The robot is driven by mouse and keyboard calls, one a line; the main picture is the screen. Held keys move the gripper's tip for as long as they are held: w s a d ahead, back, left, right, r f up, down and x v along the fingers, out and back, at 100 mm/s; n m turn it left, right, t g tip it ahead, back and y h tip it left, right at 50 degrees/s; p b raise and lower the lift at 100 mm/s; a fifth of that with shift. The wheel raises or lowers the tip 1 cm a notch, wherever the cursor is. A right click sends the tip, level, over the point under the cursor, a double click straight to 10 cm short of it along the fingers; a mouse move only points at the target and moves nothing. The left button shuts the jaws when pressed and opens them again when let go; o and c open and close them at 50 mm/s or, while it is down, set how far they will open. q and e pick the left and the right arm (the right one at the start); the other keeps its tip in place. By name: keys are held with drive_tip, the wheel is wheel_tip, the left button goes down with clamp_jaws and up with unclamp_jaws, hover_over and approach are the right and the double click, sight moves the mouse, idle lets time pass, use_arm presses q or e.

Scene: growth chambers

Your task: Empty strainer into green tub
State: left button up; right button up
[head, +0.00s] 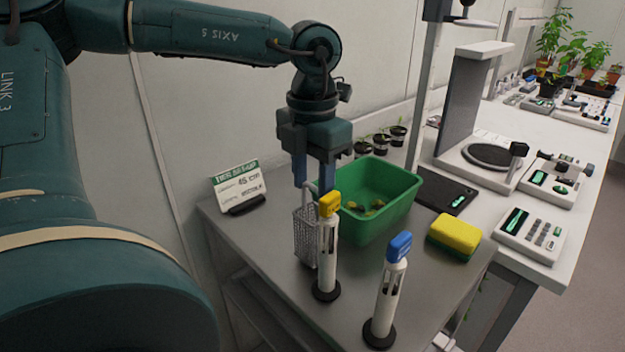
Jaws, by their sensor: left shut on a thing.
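The strainer (303,238) is a tall grey mesh basket, hanging roughly upright below my left gripper (313,183). The gripper points down and is shut on the strainer's upper handle part. The strainer is just left of the green tub (391,213), and its right side is partly hidden by a yellow-capped white holder. The tub stands open on the metal table, with a few small yellowish pieces (377,204) inside. What the strainer holds cannot be seen. My right gripper is not in view.
The yellow-capped holder (327,250) and a blue-capped one (387,295) stand in front. A yellow-green sponge (454,235) lies right of the tub. A small sign (239,188) stands at the left. Black pots (380,143) are behind the tub. Bare metal table (275,250) lies at front left.

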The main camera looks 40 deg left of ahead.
use_arm(q)
drive_tip(key=shift+r+p, duration=2)
drive_tip(key=shift+r, duration=1.5)
drive_tip(key=shift+f, duration=0.1)
